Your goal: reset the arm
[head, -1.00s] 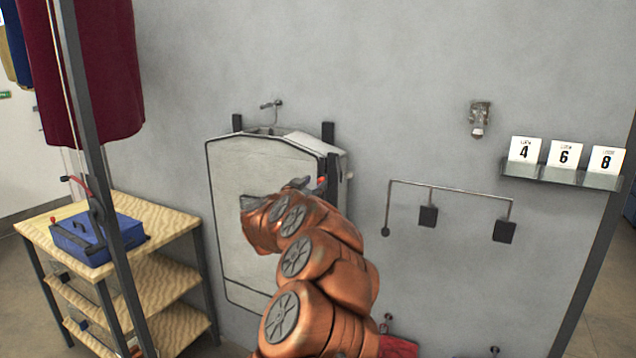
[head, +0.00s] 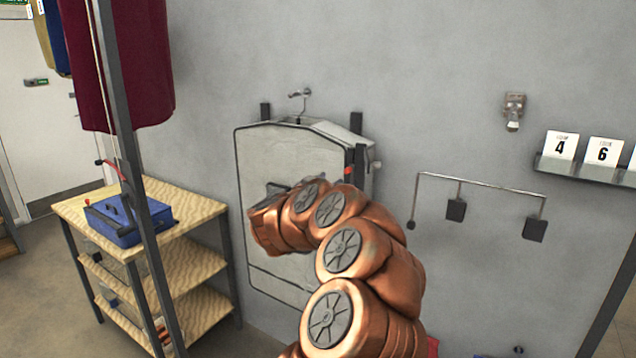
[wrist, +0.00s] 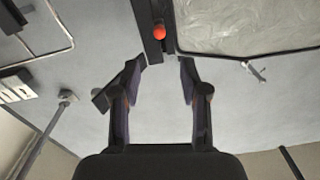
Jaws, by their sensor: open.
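My copper-coloured arm (head: 345,245) rises from the bottom of the head view and bends left in front of a pale, dark-edged cabinet-like unit (head: 275,155) on the wall. My gripper shows only in part in the head view, as a dark shape at the arm's far end against the unit's face. In the wrist view my gripper (wrist: 160,80) is open, its two dark fingers apart with nothing between them. The pale unit (wrist: 245,22) fills the upper right there, beside a dark post with a red knob (wrist: 159,31).
A wooden shelf unit (head: 185,222) with a blue box (head: 128,222) stands left, behind a dark post. Dark red cloth (head: 130,60) hangs above. On the wall at right are a thin rail with dark tabs (head: 490,185) and a ledge of number cards (head: 602,152).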

